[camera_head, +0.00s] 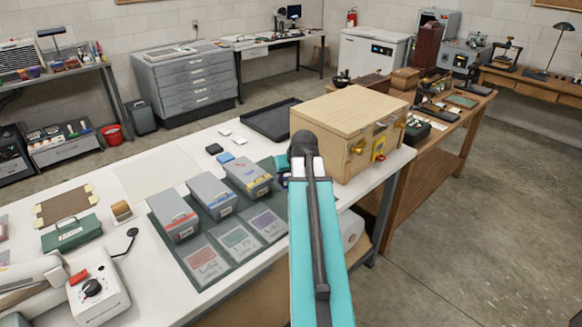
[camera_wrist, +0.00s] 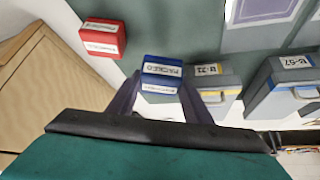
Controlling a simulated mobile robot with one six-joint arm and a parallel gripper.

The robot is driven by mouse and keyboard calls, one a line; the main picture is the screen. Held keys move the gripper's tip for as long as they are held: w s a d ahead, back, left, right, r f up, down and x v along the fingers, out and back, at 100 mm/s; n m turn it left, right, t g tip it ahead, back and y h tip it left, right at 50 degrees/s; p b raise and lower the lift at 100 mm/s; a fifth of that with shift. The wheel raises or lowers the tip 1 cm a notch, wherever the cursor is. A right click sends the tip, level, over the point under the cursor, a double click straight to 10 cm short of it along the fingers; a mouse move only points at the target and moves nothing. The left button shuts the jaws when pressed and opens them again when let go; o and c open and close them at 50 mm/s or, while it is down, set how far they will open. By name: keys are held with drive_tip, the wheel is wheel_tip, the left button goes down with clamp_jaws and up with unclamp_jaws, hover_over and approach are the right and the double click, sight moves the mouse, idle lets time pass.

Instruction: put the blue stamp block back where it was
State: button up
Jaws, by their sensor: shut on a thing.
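The blue stamp block (camera_wrist: 161,70), with white labels reading "PACKED", sits between the fingers of my gripper (camera_wrist: 160,88) in the wrist view. The gripper is shut on it. A red stamp block (camera_wrist: 103,38) with white labels stands apart to the left on the grey-green surface. The wrist view does not show clearly whether the blue block touches that surface. In the head view my arm covers the gripper and both stamp blocks, beside the wooden cabinet (camera_head: 348,120).
Grey boxes with red (camera_head: 173,215), blue (camera_head: 209,194) and yellow (camera_head: 248,174) stripes stand on a dark green mat (camera_head: 215,284), with coloured cards in front. The wooden cabinet stands close on the right. A black tray (camera_head: 271,121) lies behind.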

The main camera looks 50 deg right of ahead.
drive_tip(key=w+d+p, duration=0.1)
drive_tip(key=w+d, duration=0.1)
drive_tip(key=d, duration=0.1)
drive_tip(key=w+d+p, duration=0.1)
drive_tip(key=w+d, duration=0.2)
drive_tip(key=w+d+f+p, duration=0.1)
drive_tip(key=w+d, duration=0.1)
drive_tip(key=shift+w+d, duration=0.3)
drive_tip(key=shift+d, duration=0.1)
drive_tip(key=shift+f, duration=0.1)
drive_tip(key=shift+f+p, duration=1.1)
drive_tip(key=shift+f, duration=0.6)
drive_tip(key=shift+f, duration=0.15)
drive_tip(key=o, duration=0.8)
drive_tip(key=shift+o, duration=0.2)
